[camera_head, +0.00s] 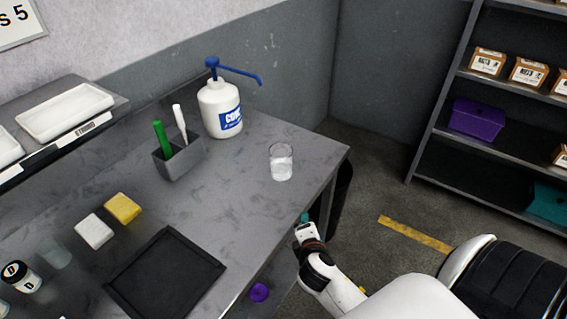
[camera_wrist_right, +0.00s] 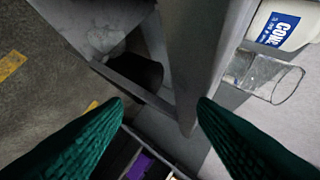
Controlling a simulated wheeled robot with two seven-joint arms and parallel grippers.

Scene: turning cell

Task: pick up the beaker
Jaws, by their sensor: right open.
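The beaker (camera_head: 281,162) is clear glass and stands upright on the grey table near its right-hand corner in the head view. In the right wrist view the beaker (camera_wrist_right: 264,76) shows at the upper right, beyond the table edge. My right gripper (camera_head: 305,217) is beside the table's right edge, below and apart from the beaker. Its two green fingers stand wide apart in the right wrist view (camera_wrist_right: 160,108), with nothing between them but the table edge behind. My left gripper is not in view.
A white pump bottle (camera_head: 220,108) stands behind the beaker to the left. A grey holder (camera_head: 178,158) with a green and a white item is left of it. A black tray (camera_head: 166,274) lies at the front. The tabletop around the beaker is clear. Shelves (camera_head: 490,85) stand at right.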

